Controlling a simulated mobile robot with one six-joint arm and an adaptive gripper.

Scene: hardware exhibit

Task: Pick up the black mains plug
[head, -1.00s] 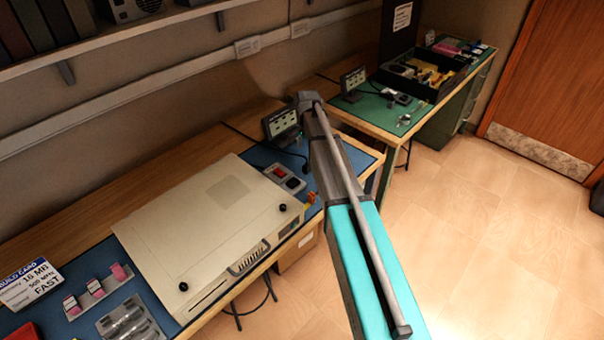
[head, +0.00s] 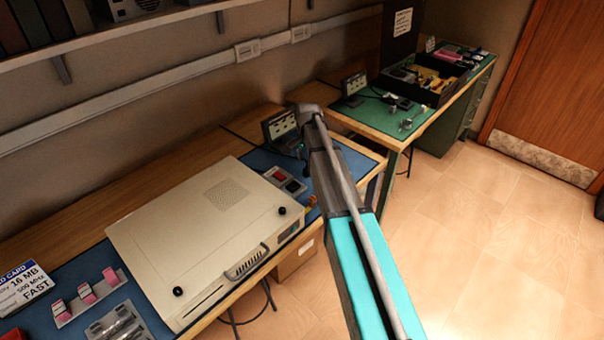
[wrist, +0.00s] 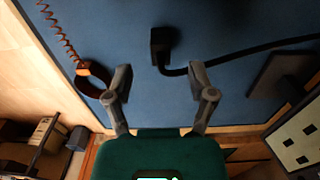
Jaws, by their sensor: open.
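The black mains plug (wrist: 162,42) lies on the blue mat (wrist: 225,30) in the wrist view, at the upper middle. A black cable (wrist: 250,53) runs from its lower end to the right. My gripper (wrist: 160,82) is open and empty, its two grey fingers spread apart. The plug appears just beyond the fingertips, roughly centred between them. In the head view my arm stands in front of the mat's far end, and I cannot make out the plug there.
An orange-brown strap (wrist: 92,78) with a coiled cord lies beside the left finger. A dark flat object (wrist: 278,75) lies to the right. In the head view, a beige computer case (head: 200,235) fills the near bench, and a small display (head: 281,127) stands behind my arm.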

